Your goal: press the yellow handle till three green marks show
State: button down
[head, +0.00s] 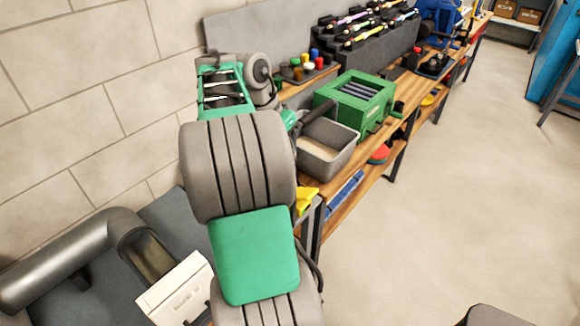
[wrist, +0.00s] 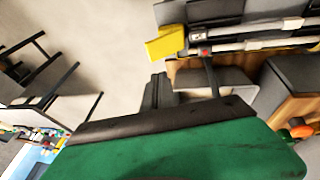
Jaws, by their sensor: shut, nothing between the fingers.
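The yellow handle (head: 306,200) shows in the head view as a small piece beside my arm, which hides the rest. In the wrist view the yellow handle (wrist: 165,43) is a flat block at the end of a dark grey piece. Beside it are white and grey bars with a small red mark (wrist: 204,51); I see no green marks there. My gripper (wrist: 157,92) shows as dark fingers past the green hand. It is shut and empty, below the handle in the picture; I cannot tell whether they touch.
A grey bin (head: 327,147) and a green box (head: 355,103) stand on the wooden bench. A white box (head: 178,290) and a grey duct (head: 70,260) are at the lower left. The floor to the right is clear.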

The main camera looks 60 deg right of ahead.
jog(key=shift+s+d+r+m, duration=0.15)
jog(key=shift+s+d+m, duration=0.25)
jog(key=shift+s+d, duration=0.1)
jog(key=b, duration=0.1)
send_near(314, 191)
jog(key=shift+w+d+f, duration=0.25)
jog(key=shift+d+f, duration=0.25)
jog(key=shift+w+d+f, duration=0.25)
jog(key=shift+d+f, duration=0.25)
jog(key=s+f, duration=0.1)
jog(key=f, duration=0.1)
jog(key=s+f, duration=0.1)
jog(key=f, duration=0.1)
jog(key=shift+a, duration=0.1)
jog(key=shift+s, duration=0.1)
